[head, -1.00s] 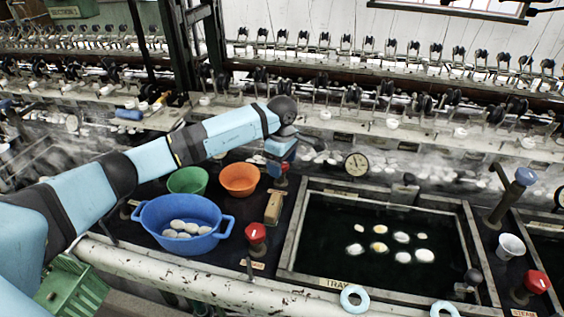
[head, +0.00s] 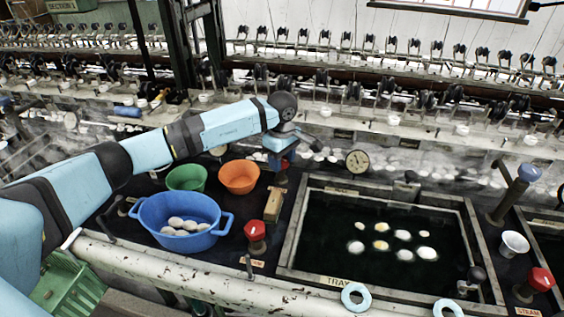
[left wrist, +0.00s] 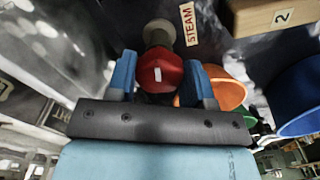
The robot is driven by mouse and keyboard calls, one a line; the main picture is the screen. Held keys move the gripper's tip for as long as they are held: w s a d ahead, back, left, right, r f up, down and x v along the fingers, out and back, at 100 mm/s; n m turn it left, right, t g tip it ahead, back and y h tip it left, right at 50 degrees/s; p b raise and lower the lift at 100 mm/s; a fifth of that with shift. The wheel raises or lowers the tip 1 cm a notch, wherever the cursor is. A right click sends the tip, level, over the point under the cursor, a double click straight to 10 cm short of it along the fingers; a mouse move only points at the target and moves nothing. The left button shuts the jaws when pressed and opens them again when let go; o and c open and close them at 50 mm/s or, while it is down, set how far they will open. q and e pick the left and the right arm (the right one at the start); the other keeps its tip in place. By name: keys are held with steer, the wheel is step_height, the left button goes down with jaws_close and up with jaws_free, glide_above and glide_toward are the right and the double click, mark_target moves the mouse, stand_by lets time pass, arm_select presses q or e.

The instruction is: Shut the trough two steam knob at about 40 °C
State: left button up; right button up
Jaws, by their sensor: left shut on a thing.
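My left gripper (head: 281,158) is at the back edge of the dark bench, left of the trough (head: 292,235). In the left wrist view its blue fingers (left wrist: 167,82) stand on both sides of a red knob (left wrist: 160,71) with a white mark, shut on it. In the head view the gripper mostly hides the knob. A round dial (head: 357,161) stands behind the trough; its reading is too small to tell. My right gripper is not in view.
A blue basin (head: 150,212) with cocoons, a green bowl (head: 187,178) and an orange bowl (head: 239,178) stand left. Another red knob (head: 255,230) is at the front, and one (head: 541,279) at the right. Cocoons float in the trough's dark water.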

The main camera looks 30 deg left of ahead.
arm_select(q)
steer(key=m+b, duration=0.2)
steer(key=m, duration=0.2)
steer(key=shift+a, duration=0.1)
steer(key=shift+s+m+b, duration=0.1)
steer(key=shift+m+b, duration=0.65)
steer(key=shift+m, duration=0.55)
steer(key=o, duration=0.9)
steer(key=shift+r, duration=0.1)
step_height(320, 180, up, 14)
steer(key=shift+f+p, duration=0.1)
steer(key=shift+p, duration=0.25)
